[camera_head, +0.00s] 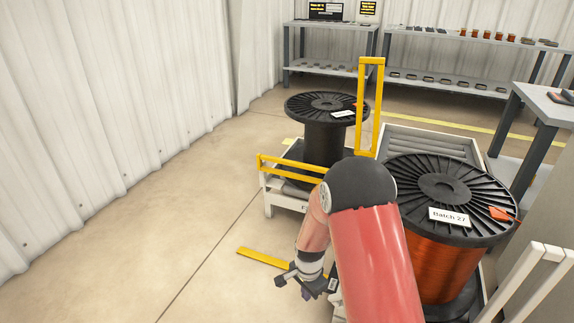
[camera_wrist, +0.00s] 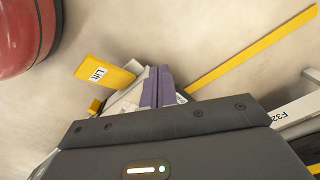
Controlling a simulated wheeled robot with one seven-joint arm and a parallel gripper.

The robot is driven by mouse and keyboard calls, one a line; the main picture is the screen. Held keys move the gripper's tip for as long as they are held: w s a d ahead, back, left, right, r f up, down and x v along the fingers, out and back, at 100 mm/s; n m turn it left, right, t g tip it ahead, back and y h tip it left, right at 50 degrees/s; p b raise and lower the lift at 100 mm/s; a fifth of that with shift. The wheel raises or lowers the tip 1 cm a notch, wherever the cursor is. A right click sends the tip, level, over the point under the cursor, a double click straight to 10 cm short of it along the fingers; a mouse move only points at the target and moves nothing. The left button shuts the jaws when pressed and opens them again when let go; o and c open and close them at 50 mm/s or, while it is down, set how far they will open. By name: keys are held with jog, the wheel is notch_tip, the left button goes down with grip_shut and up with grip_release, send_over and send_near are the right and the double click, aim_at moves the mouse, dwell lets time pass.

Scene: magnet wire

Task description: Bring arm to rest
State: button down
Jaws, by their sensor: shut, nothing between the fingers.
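My arm is folded in the head view, with its elbow up and its forearm hanging down. My gripper (camera_head: 306,294) hangs low over the floor, left of the reel stands. In the wrist view my gripper's purple fingers (camera_wrist: 157,86) are together with nothing between them. My upper arm hides part of the area between the two reels.
A black reel (camera_head: 326,135) stands behind, within a yellow-railed white stand (camera_head: 268,197). A copper wire reel marked Batch 27 (camera_head: 440,262) is close on the right. A yellow part labelled Lift (camera_wrist: 110,72) lies near my fingers in the wrist view. Open floor (camera_head: 150,240) spreads left.

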jog(key=s+d+r+n+t+p, duration=0.1)
jog(key=s+d+r+n, duration=0.1)
jog(key=r, duration=1)
jog(key=s+d+r+n+t+p, duration=0.1)
jog(key=s+d+r+n, duration=0.15)
jog(key=r, duration=0.85)
jog(key=s+d+r+n+t, duration=0.1)
jog(key=s+d+r+n, duration=0.1)
jog(key=s+r, duration=0.5)
jog(key=s+d+r+n+t+p, duration=0.1)
jog(key=s+d+r+n+t, duration=0.1)
jog(key=s+r, duration=0.6)
jog(key=s+d+n, duration=0.1)
jog(key=s, duration=0.2)
jog(key=shift+d+n, duration=0.1)
jog(key=shift+n, duration=0.15)
